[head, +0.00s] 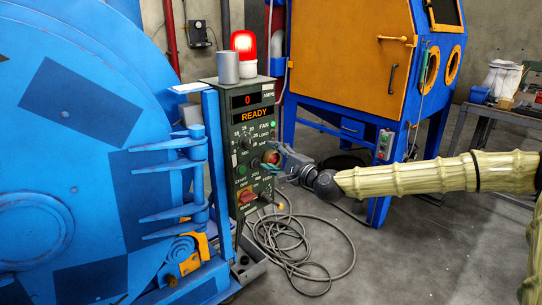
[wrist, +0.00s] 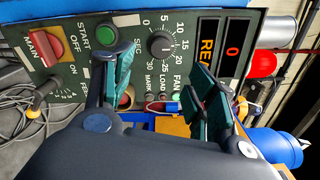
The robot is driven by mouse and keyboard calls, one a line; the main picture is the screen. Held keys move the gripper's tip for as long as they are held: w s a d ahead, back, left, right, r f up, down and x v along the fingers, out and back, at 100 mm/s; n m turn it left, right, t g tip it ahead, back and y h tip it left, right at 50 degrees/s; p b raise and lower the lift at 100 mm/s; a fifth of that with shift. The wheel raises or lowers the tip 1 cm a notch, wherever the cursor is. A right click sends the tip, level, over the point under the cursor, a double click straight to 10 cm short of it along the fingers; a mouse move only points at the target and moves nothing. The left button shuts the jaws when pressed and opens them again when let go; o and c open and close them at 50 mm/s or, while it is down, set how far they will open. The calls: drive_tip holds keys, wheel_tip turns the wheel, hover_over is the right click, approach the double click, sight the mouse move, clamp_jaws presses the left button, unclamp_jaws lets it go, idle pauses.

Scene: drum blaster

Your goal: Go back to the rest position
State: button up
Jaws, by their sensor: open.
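My gripper (head: 272,158) is at the front of the green control panel (head: 238,122), at its right side, with my arm reaching in from the right. In the wrist view, my gripper (wrist: 165,85) has its two dark green finger pads spread apart, with nothing held between them. The panel face fills the upper part of that view, turned sideways. A black timer knob (wrist: 162,44) shows between the fingers, and a round control (wrist: 127,97) is partly hidden behind the left finger. I cannot tell whether a finger touches the panel.
A red lamp (head: 243,45) glows on the panel, whose display (head: 254,116) reads READY. A large blue drum machine (head: 70,150) stands left. A blue-and-orange cabinet (head: 350,60) stands behind. A coiled cable (head: 290,245) lies on the floor. A workbench (head: 500,112) is at right.

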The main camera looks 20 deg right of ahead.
idle(0.4)
drive_tip(key=s+a+f+n+g, duration=0.2)
drive_tip(key=s+a+f, duration=0.1)
drive_tip(key=a+f, duration=0.3)
drive_tip(key=s+a+f+n+g, duration=0.1)
drive_tip(key=s+a+f+g, duration=0.15)
drive_tip(key=f, duration=0.55)
drive_tip(key=s+a+f+n+g, duration=0.1)
drive_tip(key=s+a+f+n, duration=0.15)
drive_tip(key=a+f, duration=0.45)
drive_tip(key=s+a+f+n+g+h, duration=0.1)
drive_tip(key=s+a+f+n+g, duration=0.15)
drive_tip(key=s+f, duration=0.75)
drive_tip(key=s+a+f+n+g, duration=0.15)
drive_tip(key=s+f+g, duration=0.25)
drive_tip(key=s+f, duration=0.7)
drive_tip(key=s+d+f+n+g+h, duration=0.2)
drive_tip(key=s+d+f+n, duration=0.15)
drive_tip(key=s, duration=0.45)
drive_tip(key=s+d+f+n+g+h, duration=0.15)
drive_tip(key=s+d, duration=0.25)
drive_tip(key=s, duration=0.4)
drive_tip(key=s+d+f+n+g+h, duration=0.2)
drive_tip(key=s+d+f+n, duration=0.15)
drive_tip(key=s, duration=0.35)
wheel_tip(320, 180, up, 24)
drive_tip(key=p, duration=2.3)
drive_tip(key=shift+s+d+f+m, duration=0.2)
drive_tip(key=shift+d+m, duration=0.05)
drive_tip(key=shift+m, duration=0.05)
